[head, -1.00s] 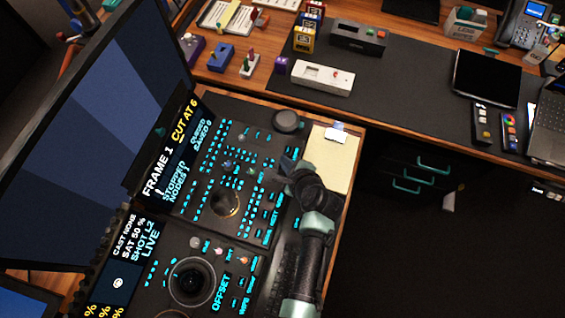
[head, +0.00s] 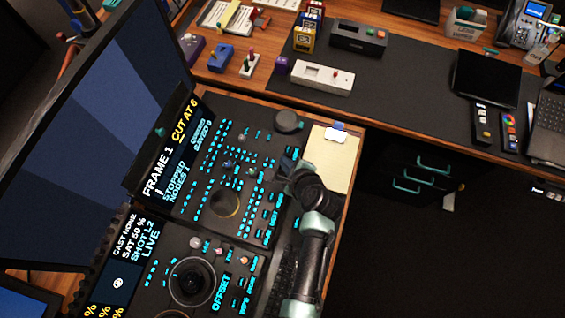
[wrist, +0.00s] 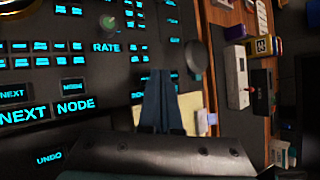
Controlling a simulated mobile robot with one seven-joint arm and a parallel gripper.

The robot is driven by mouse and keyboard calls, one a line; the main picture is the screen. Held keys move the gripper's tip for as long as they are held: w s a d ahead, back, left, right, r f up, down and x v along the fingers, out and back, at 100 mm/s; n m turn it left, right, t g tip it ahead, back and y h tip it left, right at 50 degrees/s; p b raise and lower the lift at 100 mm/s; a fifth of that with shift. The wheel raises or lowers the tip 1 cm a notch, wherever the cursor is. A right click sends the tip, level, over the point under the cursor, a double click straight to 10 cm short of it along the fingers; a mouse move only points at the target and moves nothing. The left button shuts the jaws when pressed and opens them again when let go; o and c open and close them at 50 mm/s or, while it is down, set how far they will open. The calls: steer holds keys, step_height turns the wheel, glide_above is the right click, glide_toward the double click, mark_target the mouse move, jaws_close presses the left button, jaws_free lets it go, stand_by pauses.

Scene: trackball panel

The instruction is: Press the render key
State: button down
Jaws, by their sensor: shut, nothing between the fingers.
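The dark control panel (head: 250,213) with glowing cyan keys lies on the desk. A trackball (head: 225,203) sits among the keys, and a round knob (head: 288,121) is at the panel's far right corner. My gripper (head: 287,165) is shut and empty over the panel's right side. In the wrist view my shut fingers (wrist: 158,76) point away over the panel, close to small keys right of the RATE label (wrist: 106,47). NEXT NODE (wrist: 60,107) and UNDO (wrist: 49,157) labels show at the left. I cannot read a render label; contact with a key cannot be told.
A lower panel with a large trackball (head: 190,282) lies nearer. A big monitor (head: 105,130) stands along the left. A yellow notepad (head: 335,165) lies right of my gripper. The back desk holds a white box (head: 322,77) and several small items.

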steer(key=shift+f, duration=0.45)
steer(key=shift+f+b, duration=0.55)
steer(key=shift+b, duration=0.05)
stand_by(0.9)
steer(key=shift+r, duration=0.15)
steer(key=shift+r+p, duration=0.8)
steer(key=shift+p, duration=0.25)
step_height(320, 180, up, 5)
steer(key=p, duration=0.5)
